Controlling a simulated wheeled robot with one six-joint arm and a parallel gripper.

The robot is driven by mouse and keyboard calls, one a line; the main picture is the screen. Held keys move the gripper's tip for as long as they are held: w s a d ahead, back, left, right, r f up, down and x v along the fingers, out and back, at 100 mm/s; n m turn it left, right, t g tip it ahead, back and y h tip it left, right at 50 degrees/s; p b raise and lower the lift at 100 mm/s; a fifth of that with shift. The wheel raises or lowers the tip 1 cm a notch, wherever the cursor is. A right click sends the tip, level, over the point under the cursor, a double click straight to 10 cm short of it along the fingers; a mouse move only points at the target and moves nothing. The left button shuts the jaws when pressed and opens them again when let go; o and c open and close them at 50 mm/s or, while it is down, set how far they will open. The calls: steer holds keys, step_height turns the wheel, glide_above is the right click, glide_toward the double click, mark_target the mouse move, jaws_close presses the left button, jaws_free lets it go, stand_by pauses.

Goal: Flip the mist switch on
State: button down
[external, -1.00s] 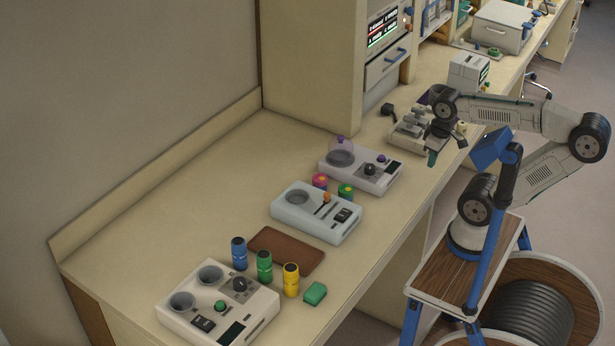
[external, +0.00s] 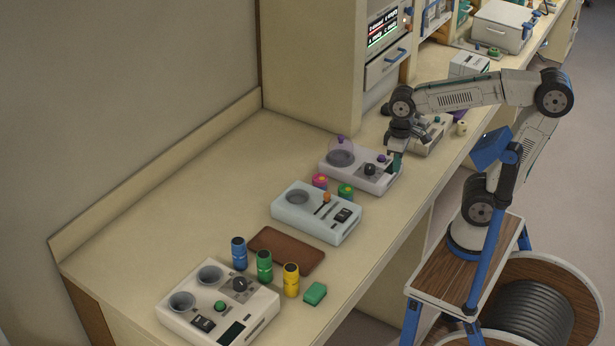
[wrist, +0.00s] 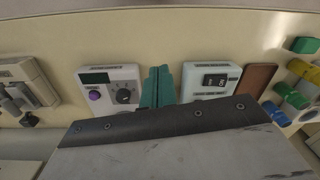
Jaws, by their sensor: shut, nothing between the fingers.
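I cannot read any label that names the mist switch. The pale middle unit (external: 290,222) has a black rocker switch (external: 343,215) and an orange-tipped lever (external: 326,198). The rocker also shows in the wrist view (wrist: 216,80) with small white marks; its set position is unclear. The far white unit (external: 340,176) has a dark round knob (external: 370,169) and a purple knob. The near white unit (external: 182,312) has another black switch (external: 203,323). My gripper (external: 395,166), with teal fingers, is shut and empty by the far unit's right end; in the wrist view its fingers (wrist: 158,80) appear between two units.
A brown mat (external: 288,250), blue, green and yellow cylinders (external: 264,266) and a green block (external: 315,293) lie nearer. A tall cabinet (external: 310,55) stands behind. The bench's left part is clear.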

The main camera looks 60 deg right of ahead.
steer(key=r, duration=0.2)
glide_above(340, 215)
steer(key=s+d, duration=0.2)
steer(key=d, duration=0.2)
steer(key=shift+w+a+r+m+y, duration=0.75)
steer(key=shift+w+m, duration=0.2)
steer(key=shift+m, duration=0.25)
steer(key=f, duration=0.4)
steer(key=a+f, duration=0.1)
steer(key=f, duration=0.4)
steer(key=a+f, duration=0.1)
steer(key=f, duration=0.3)
steer(key=shift+a+f, duration=0.1)
steer(key=shift+f, duration=0.25)
